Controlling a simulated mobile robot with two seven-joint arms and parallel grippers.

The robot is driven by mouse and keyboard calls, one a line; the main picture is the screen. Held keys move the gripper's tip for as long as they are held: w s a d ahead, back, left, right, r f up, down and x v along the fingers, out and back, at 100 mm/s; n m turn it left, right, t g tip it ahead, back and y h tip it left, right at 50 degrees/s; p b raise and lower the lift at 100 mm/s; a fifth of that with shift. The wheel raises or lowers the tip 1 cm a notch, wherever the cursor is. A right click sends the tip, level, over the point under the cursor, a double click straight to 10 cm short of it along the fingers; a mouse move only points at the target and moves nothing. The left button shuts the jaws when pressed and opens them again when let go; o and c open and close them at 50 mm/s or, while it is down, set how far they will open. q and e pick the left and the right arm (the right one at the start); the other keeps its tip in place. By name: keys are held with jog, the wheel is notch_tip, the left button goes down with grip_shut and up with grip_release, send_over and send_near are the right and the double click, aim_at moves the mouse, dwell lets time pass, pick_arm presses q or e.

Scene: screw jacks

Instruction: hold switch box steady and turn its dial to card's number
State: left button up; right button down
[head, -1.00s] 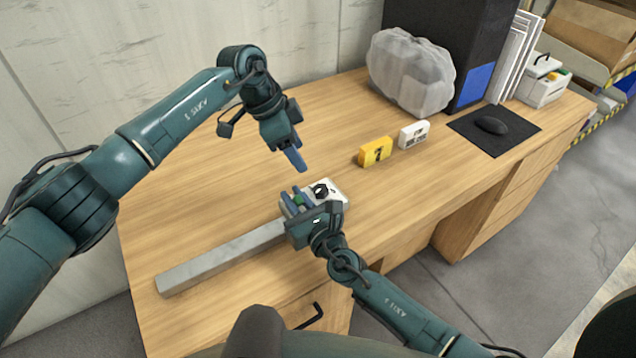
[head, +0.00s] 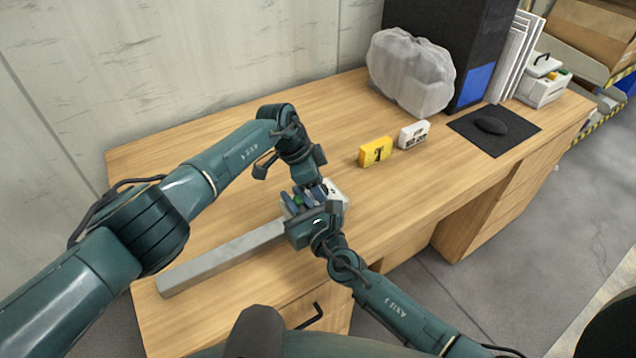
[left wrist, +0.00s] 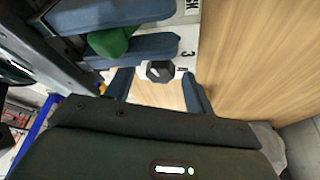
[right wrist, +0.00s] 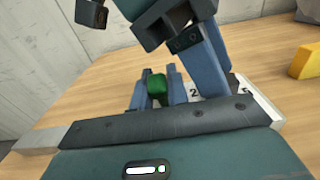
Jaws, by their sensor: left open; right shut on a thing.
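The switch box (head: 338,196) is white and sits on the desk, partly hidden by both grippers. Its black dial (left wrist: 160,70) shows in the left wrist view with a "3" printed beside it. My right gripper (right wrist: 157,84) is shut on a green part (right wrist: 156,84) at the box's side. My left gripper (left wrist: 158,86) is open above the box, its fingers on either side of the dial; contact cannot be told. The yellow card (head: 375,152) stands farther back on the desk with a dark numeral, perhaps 7.
A grey bar (head: 220,259) lies on the desk left of the box. A white block (head: 413,135) with dark print stands beside the card. A wrapped bundle (head: 411,73), a black mouse pad (head: 510,141) and a dark case are farther back.

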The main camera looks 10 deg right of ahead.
pick_arm(q)
jog(key=c, duration=1)
jog(key=shift+m+g, duration=0.3)
jog(key=shift+m, duration=0.5)
jog(key=o, duration=1)
jog(key=shift+w+r, duration=0.1)
jog(key=shift+r, duration=0.05)
